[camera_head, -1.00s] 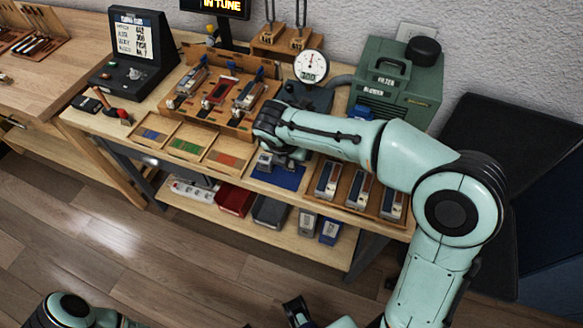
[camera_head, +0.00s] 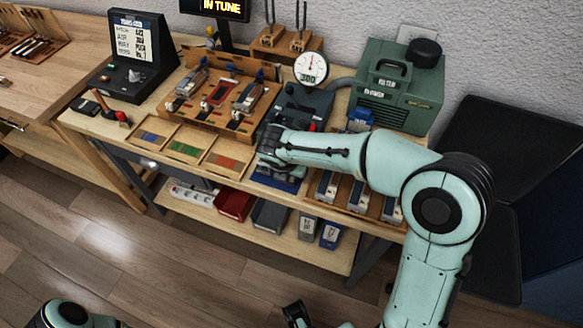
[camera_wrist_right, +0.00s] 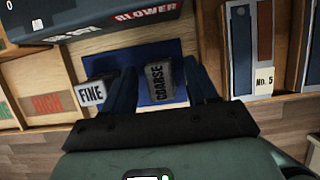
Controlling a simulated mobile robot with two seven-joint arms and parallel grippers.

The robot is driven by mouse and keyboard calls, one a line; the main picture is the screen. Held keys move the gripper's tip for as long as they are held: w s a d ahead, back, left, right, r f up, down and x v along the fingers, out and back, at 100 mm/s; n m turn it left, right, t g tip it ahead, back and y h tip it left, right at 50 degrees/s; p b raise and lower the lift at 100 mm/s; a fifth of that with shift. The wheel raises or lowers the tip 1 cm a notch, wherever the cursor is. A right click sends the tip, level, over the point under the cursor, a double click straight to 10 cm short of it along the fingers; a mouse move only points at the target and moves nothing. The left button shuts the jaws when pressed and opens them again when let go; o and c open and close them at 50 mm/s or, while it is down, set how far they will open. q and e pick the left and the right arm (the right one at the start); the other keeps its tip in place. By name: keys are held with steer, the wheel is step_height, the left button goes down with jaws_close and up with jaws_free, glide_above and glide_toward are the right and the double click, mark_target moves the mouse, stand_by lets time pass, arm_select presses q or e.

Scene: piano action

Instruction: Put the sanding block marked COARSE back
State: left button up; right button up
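The COARSE sanding block (camera_wrist_right: 158,84) is a grey block with dark lettering. It sits on the blue mat (camera_wrist_right: 140,55) in the right wrist view. My right gripper (camera_wrist_right: 160,70) is open, its two dark fingers on either side of the block with a gap visible at each side. A block marked FINE (camera_wrist_right: 92,93) is beside the left finger. In the head view, my right gripper (camera_head: 268,164) is low over the blue mat (camera_head: 285,184), and the hand hides the COARSE block. A dark gripper (camera_head: 295,314), apparently my left, shows at the bottom edge; its opening is unclear.
Coloured-strip trays (camera_head: 186,147) lie left of the mat, and a wooden rack of strip blocks (camera_head: 327,187) lies right. A dial gauge (camera_head: 311,68) and green blower box (camera_head: 397,85) stand behind. The lower shelf (camera_head: 280,245) holds bins and boxes.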

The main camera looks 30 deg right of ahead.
steer(key=shift+r, duration=0.25)
steer(key=p+v, duration=0.2)
steer(key=v, duration=0.9)
steer(key=shift+a+r, duration=0.15)
steer(key=shift+r, duration=0.2)
steer(key=shift+s, duration=0.1)
